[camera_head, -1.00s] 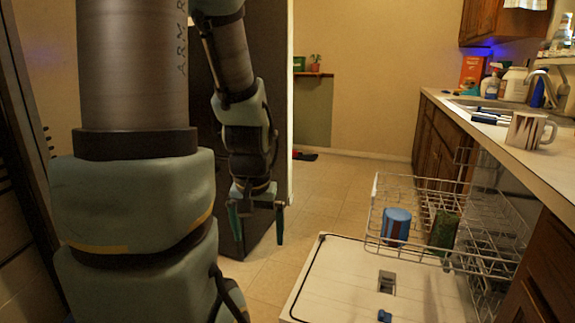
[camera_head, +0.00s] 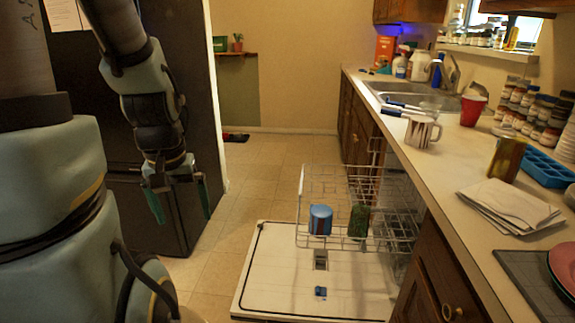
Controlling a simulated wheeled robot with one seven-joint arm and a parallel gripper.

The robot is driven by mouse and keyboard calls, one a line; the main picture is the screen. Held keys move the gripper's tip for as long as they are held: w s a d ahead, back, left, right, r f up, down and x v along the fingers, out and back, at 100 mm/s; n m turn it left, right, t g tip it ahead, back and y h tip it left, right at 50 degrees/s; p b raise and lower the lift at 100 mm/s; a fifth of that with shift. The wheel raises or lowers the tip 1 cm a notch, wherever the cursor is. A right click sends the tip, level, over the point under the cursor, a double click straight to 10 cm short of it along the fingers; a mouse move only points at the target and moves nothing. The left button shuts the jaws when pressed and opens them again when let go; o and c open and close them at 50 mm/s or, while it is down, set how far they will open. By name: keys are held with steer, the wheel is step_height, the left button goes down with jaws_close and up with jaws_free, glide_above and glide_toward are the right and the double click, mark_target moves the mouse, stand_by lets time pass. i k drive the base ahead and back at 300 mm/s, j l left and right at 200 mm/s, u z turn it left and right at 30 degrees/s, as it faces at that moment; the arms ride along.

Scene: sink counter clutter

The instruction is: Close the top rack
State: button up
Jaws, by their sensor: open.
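The top rack (camera_head: 335,188) of the dishwasher is a white wire basket pulled out over the open door (camera_head: 275,275). A blue and red mug (camera_head: 320,219) and a dark green cup (camera_head: 358,219) stand in it. The door lies flat, with a small blue item (camera_head: 320,292) on it. My gripper (camera_head: 178,205) hangs fingers down on the left, in front of the dark fridge. It is open and empty, well apart from the rack, with bare floor between them.
The counter (camera_head: 430,170) runs along the right with a sink, a striped mug (camera_head: 422,131), a red cup (camera_head: 472,110), several spice jars and papers (camera_head: 510,204). The dark fridge (camera_head: 150,100) stands behind my arm. The tiled floor (camera_head: 270,170) in the middle is clear.

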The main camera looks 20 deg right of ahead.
mark_target(373, 210)
steer(key=i+l+u, duration=0.15)
steer(key=i+u, duration=0.15)
steer(key=i, duration=0.2)
steer(key=i+l+u, duration=0.3)
steer(key=i, duration=0.15)
